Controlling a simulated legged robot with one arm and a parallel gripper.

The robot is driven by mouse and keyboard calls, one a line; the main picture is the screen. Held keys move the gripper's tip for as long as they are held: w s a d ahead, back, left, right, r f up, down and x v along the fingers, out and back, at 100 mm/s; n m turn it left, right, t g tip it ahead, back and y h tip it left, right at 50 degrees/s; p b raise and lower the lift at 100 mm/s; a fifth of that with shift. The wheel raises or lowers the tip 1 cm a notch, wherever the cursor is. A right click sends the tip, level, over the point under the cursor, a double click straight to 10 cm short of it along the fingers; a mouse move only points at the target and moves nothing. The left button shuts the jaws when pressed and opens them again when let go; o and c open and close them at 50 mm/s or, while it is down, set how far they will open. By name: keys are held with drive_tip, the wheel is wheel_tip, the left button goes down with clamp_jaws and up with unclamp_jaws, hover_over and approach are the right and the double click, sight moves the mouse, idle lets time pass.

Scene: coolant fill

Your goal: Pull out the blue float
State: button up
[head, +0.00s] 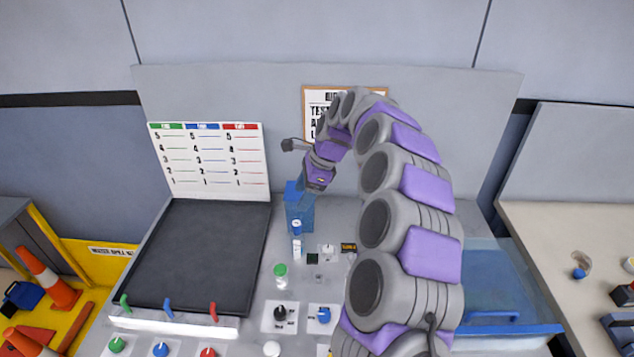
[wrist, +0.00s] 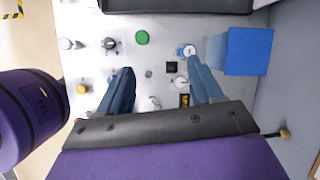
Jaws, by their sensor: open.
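I cannot tell for sure which blue part is the float. My gripper (head: 303,186) is above the box area in the head view. In the wrist view my gripper (wrist: 161,68) is open and empty, its fingers spread over the panel. The right fingertip appears close beside the blue cap; the height gap is unclear.
A dark sloped board (head: 215,250) with green, blue and red pegs lies left. A blue tray (head: 495,295) is right, partly behind my arm. A wall stands behind the panel.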

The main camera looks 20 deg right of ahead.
sight(296, 223)
drive_tip(key=w+d+f+m, duration=0.4)
drive_tip(key=w+d, duration=0.1)
drive_tip(key=shift+t+h, duration=0.3)
drive_tip(key=b+x, duration=0.2)
drive_tip(key=x, duration=1.4)
drive_tip(key=shift+a+f, duration=0.3)
drive_tip(key=shift+c, duration=0.2)
drive_tip(key=c, duration=1)
drive_tip(key=o, duration=0.3)
drive_tip(key=shift+c, duration=0.9)
drive_tip(key=shift+r+p, duration=0.45)
